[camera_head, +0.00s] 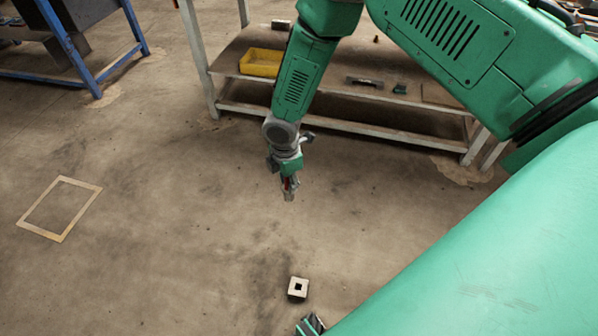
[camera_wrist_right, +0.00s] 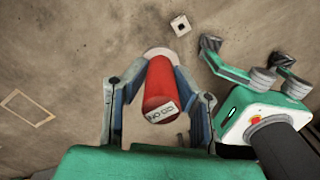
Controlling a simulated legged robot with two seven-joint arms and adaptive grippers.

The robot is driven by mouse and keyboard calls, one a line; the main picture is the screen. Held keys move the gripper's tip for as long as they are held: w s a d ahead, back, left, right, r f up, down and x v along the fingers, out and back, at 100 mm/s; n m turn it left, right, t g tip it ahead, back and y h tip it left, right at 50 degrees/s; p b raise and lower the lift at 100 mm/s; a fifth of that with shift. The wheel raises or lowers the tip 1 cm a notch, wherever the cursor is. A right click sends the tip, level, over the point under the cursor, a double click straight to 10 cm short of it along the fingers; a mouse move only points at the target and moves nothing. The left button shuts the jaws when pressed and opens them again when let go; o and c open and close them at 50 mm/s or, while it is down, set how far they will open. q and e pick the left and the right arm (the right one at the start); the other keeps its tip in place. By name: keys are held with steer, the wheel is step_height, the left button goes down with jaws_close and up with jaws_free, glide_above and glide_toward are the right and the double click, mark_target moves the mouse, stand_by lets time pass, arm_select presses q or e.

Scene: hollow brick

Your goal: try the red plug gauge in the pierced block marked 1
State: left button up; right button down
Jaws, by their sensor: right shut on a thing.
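The red plug gauge (camera_wrist_right: 160,85) is held between the fingers of my right gripper (camera_wrist_right: 158,75), with a pale label reading NO GO facing the wrist camera. In the head view my right gripper (camera_head: 289,190) hangs above the floor, with only a sliver of red showing. The pierced block (camera_head: 298,288), pale with a dark square hole, sits on the floor nearer the head camera, apart from the gauge. It also shows at the top of the wrist view (camera_wrist_right: 181,25); its mark cannot be read. My left gripper (camera_wrist_right: 247,52) shows at right there, its fingers apart and empty.
A bench (camera_head: 340,105) with a yellow tray (camera_head: 261,63) and small parts stands behind my right arm. A pale square frame (camera_head: 58,208) lies on the floor at left. A blue-legged bench (camera_head: 72,50) stands upper left. The floor around the block is mostly clear.

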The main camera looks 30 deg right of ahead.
arm_select(q)
step_height(320, 180, down, 16)
steer(key=a+b, duration=0.1)
steer(key=b, duration=1.3)
arm_select(e)
steer(key=s+a+f+n, duration=0.1)
steer(key=s+f+n, duration=0.2)
steer(key=f+n, duration=0.5)
steer(key=s+a+f+n, duration=0.2)
steer(key=f+n, duration=0.6)
steer(key=f, duration=1.3)
steer(key=s+a+f+n, duration=0.2)
steer(key=s+f+n, duration=0.4)
steer(key=f, duration=0.9)
steer(key=shift+f+n+t+y, duration=0.3)
steer(key=shift+n, duration=0.6)
arm_select(q)
steer(key=shift+b, duration=0.35)
arm_select(e)
steer(key=shift+s+d, duration=0.1)
steer(key=shift+d, duration=0.05)
arm_select(q)
steer(key=shift+f, duration=0.15)
arm_select(e)
steer(key=shift+f, duration=0.15)
arm_select(q)
steer(key=shift+f+b, duration=0.3)
steer(key=shift+b, duration=0.05)
arm_select(e)
steer(key=shift+f, duration=0.15)
